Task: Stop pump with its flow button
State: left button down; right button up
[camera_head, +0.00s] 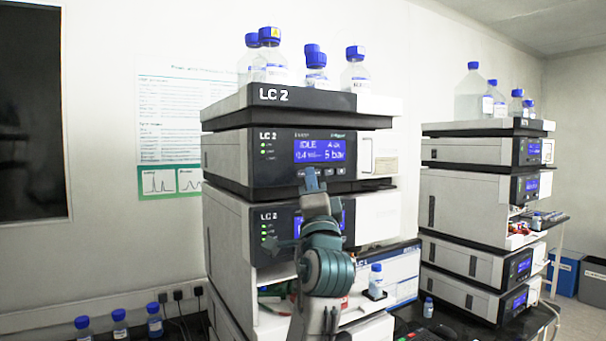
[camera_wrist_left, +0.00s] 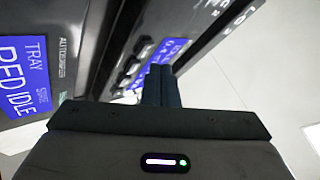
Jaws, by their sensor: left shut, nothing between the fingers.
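The LC 2 pump module (camera_head: 225,158) is in the upper part of the near stack, below the bottle tray. Its blue display (camera_head: 319,149) reads IDLE and 5 bar. A row of small buttons (camera_head: 341,172) runs under the display; the wrist view shows these buttons (camera_wrist_left: 133,62) just left of my fingers. My left gripper (camera_head: 312,178) is shut and empty, its tips at the left part of the button row and hiding some of it. In the wrist view, the shut fingers (camera_wrist_left: 160,84) point at the pump front; I cannot tell whether they touch it. My right gripper is not in view.
The autosampler display (camera_wrist_left: 22,75) below reads TRAY and IDLE. Bottles with blue caps (camera_head: 316,68) stand on top of the stack. A small vial (camera_head: 376,280) stands on a ledge right of my arm. A second stack (camera_head: 463,205) stands at the right.

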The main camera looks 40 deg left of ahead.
pick_arm(q)
jog(key=d, duration=0.1)
jog(key=s+d, duration=0.1)
jog(key=d, duration=0.1)
jog(key=s+d+p, duration=0.1)
jog(key=shift+d, duration=0.25)
jog(key=shift+w, duration=0.1)
dwell(0.8)
